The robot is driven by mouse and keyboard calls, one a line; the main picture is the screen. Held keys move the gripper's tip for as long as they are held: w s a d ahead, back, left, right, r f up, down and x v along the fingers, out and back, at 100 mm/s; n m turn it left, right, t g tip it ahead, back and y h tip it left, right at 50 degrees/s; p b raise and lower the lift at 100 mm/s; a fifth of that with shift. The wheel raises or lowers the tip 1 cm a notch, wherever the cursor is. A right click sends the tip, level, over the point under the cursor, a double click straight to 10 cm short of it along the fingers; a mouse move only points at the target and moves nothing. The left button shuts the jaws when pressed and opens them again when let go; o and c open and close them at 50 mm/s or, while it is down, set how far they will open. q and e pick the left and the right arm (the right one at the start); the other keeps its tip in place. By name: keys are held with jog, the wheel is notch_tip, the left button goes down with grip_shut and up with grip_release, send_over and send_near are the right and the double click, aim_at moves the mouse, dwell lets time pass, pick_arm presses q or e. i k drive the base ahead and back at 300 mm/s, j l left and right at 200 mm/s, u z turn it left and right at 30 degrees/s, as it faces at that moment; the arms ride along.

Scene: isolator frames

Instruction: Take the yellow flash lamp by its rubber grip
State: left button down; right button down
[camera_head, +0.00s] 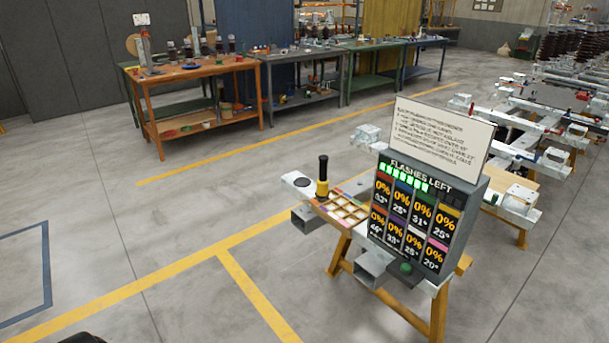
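The yellow flash lamp (322,188) stands upright in the middle of the view, beside a shallow tray with compartments. Its lower part is yellow. A black upright handle, which looks like the rubber grip (323,167), rises above it. Nothing touches the lamp. Neither of my grippers can be made out in the view. A small dark shape shows at the bottom left edge, too cut off to identify.
The compartment tray (333,198) sits on a wooden trestle (337,252). A display board reading "FLASHES LEFT" (420,170) stands right of the lamp, with a text sign (440,133) above. Workbenches (200,68) line the back. Open floor lies left and in front.

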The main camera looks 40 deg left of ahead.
aim_at(322, 192)
jog(key=u, duration=1)
